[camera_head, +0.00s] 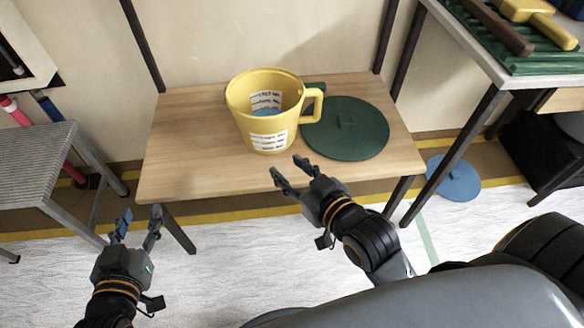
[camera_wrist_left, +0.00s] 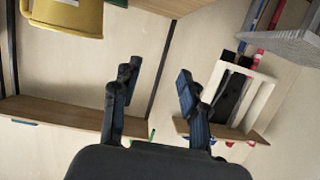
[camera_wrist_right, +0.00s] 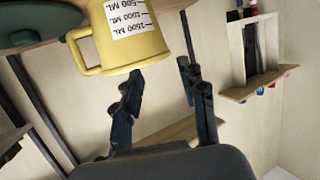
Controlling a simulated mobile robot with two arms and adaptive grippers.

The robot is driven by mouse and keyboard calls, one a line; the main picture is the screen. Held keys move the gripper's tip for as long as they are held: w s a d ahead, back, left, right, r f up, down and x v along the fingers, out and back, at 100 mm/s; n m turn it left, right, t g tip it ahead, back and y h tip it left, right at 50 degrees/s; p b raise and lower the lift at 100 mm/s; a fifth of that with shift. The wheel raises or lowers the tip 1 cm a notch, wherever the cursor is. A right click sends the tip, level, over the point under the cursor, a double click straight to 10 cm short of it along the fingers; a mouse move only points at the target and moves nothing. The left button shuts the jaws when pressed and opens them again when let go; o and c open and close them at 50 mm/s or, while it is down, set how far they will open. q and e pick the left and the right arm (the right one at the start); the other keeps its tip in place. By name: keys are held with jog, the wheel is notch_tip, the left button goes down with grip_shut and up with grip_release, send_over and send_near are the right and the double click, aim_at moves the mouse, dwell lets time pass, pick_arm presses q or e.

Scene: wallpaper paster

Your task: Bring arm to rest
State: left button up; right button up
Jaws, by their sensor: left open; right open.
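My left gripper (camera_head: 136,229) is open and empty, left of the wooden table's front edge and above the floor. Its spread fingers also show in the left wrist view (camera_wrist_left: 157,88). My right gripper (camera_head: 290,170) is open and empty in front of the yellow measuring jug (camera_head: 264,112). Its fingers also show in the right wrist view (camera_wrist_right: 158,82), with the jug (camera_wrist_right: 125,40) beyond them. The jug stands upright on the wooden table (camera_head: 190,140), handle to the right, with something blue inside. In the head view, neither gripper appears to touch anything.
A round dark green lid (camera_head: 345,130) lies on the table right of the jug. A grey ridged stool (camera_head: 40,165) stands at the left. A higher workbench (camera_head: 505,75) with a green tray is at the right. A blue disc (camera_head: 455,178) lies on the floor.

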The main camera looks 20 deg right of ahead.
jog(key=shift+w, duration=0.1)
